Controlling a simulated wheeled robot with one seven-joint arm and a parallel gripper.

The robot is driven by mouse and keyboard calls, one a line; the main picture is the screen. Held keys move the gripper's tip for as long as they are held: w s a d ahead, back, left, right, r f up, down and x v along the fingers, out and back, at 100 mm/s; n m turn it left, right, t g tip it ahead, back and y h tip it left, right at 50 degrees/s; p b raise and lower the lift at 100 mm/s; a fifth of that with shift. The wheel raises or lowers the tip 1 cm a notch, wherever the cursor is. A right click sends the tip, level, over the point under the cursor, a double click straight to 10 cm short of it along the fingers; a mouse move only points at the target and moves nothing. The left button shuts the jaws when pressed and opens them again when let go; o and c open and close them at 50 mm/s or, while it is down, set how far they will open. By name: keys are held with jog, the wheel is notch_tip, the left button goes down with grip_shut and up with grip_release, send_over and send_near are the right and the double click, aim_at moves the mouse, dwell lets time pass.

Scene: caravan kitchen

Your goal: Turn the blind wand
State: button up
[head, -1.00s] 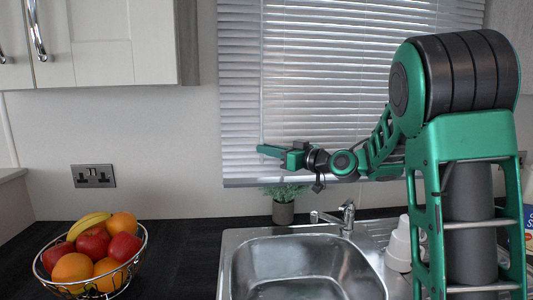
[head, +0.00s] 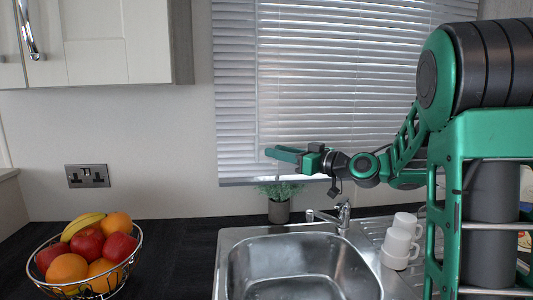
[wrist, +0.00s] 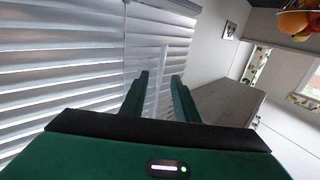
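The blind (head: 330,80) hangs over the window with its slats lowered; it fills the left of the wrist view (wrist: 60,70). A thin pale upright strip, which looks like the blind wand (wrist: 161,68), stands between my fingers in the wrist view. My gripper (head: 272,153) is open in front of the blind's lower left part, its fingers pointing left. The fingers (wrist: 159,82) are apart, with a gap on both sides of the strip. I cannot tell how deep the strip sits between them. The wand is not clearly distinguishable in the head view.
A potted plant (head: 279,207) stands below my gripper, behind the sink (head: 300,268) and tap (head: 342,217). Stacked white cups (head: 401,243) stand right of the sink. A fruit bowl (head: 128,270) is at left on the dark counter. A wall socket (head: 88,176) is above it.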

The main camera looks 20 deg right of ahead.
jog(key=v, duration=0.4)
jog(key=shift+s+d, duration=0.25)
jog(key=shift+s, duration=0.05)
jog(key=shift+f, duration=0.1)
